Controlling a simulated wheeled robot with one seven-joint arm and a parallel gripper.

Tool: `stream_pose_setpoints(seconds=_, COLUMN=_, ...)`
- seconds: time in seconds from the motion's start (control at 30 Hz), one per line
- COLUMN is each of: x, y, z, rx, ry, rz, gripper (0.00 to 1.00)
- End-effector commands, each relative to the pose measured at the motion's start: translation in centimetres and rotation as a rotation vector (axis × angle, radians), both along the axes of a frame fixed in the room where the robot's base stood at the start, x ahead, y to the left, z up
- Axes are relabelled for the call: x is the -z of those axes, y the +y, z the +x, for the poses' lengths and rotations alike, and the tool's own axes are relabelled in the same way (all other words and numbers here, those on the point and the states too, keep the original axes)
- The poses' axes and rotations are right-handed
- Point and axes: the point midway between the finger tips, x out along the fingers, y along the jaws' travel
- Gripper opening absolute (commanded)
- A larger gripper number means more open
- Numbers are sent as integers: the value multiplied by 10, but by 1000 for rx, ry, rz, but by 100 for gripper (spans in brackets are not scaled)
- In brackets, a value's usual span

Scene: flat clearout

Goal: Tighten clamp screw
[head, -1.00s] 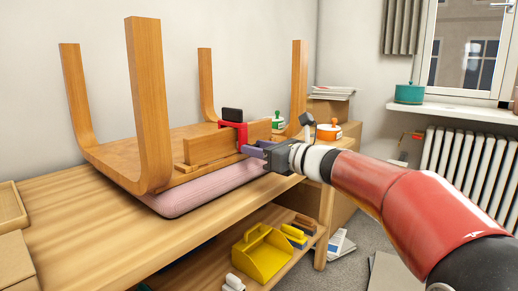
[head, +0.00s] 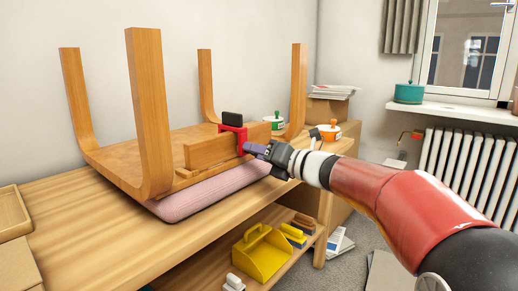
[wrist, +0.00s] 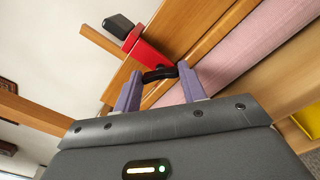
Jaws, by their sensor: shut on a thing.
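The red clamp (head: 234,131) with a black pad on top grips a wooden rail (head: 207,149) on the upturned wooden seat frame. It also shows in the wrist view (wrist: 148,54), where its black screw handle (wrist: 159,74) lies crosswise between my purple fingertips. My gripper (head: 255,149) reaches in from the right, just below the clamp in the head view. In the wrist view my gripper (wrist: 158,82) is shut on the screw handle, with a finger at each end of it. The screw's thread is hidden.
The upturned frame's legs (head: 150,110) rise beside the clamp. A pink cushion (head: 210,190) lies under the frame on the wooden bench (head: 80,225).

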Motion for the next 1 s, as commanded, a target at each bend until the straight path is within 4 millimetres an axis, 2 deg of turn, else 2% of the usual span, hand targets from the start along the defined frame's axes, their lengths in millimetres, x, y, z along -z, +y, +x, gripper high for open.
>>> stream_pose_setpoints(seconds=0.6, x=0, y=-1, z=1, rx=2, ry=459, rz=356, gripper=18)
stream_pose_setpoints(seconds=1.0, x=2, y=-1, z=1, rx=1, ry=664, rz=515, gripper=18)
